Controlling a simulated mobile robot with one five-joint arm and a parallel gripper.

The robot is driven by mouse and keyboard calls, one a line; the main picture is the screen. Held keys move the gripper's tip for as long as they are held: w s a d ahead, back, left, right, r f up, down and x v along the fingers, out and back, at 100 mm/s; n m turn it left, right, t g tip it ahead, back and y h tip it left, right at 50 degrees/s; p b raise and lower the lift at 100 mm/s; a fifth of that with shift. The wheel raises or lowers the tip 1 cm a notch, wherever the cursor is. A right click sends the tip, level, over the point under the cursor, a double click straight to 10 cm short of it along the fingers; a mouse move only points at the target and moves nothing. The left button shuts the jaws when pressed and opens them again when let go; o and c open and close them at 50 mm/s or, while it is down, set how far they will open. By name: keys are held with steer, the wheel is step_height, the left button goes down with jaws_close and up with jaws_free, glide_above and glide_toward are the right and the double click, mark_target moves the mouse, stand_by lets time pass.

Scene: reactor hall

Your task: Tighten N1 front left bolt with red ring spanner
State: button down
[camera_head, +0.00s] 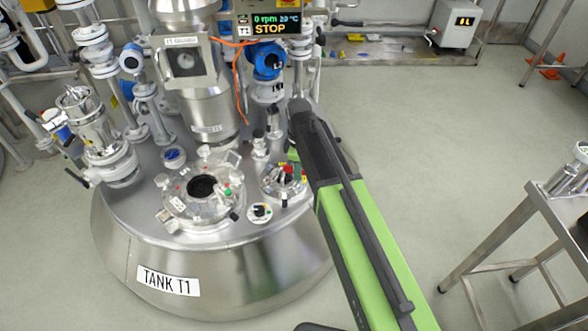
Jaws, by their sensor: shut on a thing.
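My arm reaches in from the lower right over the lid of the tank marked TANK T1 (168,281). My gripper (290,171) is small and mostly hidden behind my dark and green arm, low over a small round flanged nozzle (270,187) at the lid's right side. A bit of red (298,170) shows at my gripper, which looks like the red ring spanner held in its shut jaws. The spanner's ring end and the front left bolt cannot be made out. No N1 label is readable, so I cannot tell whether the ring is around a bolt.
A larger manway with clamps (201,187) lies left of the nozzle, and a small round fitting (260,212) in front. Upright pipework, a blue instrument (268,62) and a STOP display (270,24) stand behind. A steel table (548,200) is at right. Floor between is clear.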

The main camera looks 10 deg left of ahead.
step_height(320, 180, down, 6)
steer(key=b, duration=0.5)
steer(key=s+a+m, duration=0.3)
steer(key=m, duration=0.3)
steer(key=s+a+r+m, duration=0.1)
steer(key=s+a+m, duration=0.3)
steer(key=m, duration=0.2)
steer(key=s+a+m+p, duration=0.1)
steer(key=s+a+m, duration=0.3)
steer(key=m, duration=0.2)
steer(key=shift+a+r, duration=0.2)
steer(key=shift+r, duration=0.1)
steer(key=shift+s+d, duration=0.1)
steer(key=shift+d, duration=0.15)
steer(key=shift+n, duration=0.5)
steer(key=r+p, duration=0.2)
steer(key=d+r+p, duration=0.1)
steer(key=r+p, duration=0.1)
steer(key=shift+r+p, duration=0.25)
steer(key=shift+p, duration=0.1)
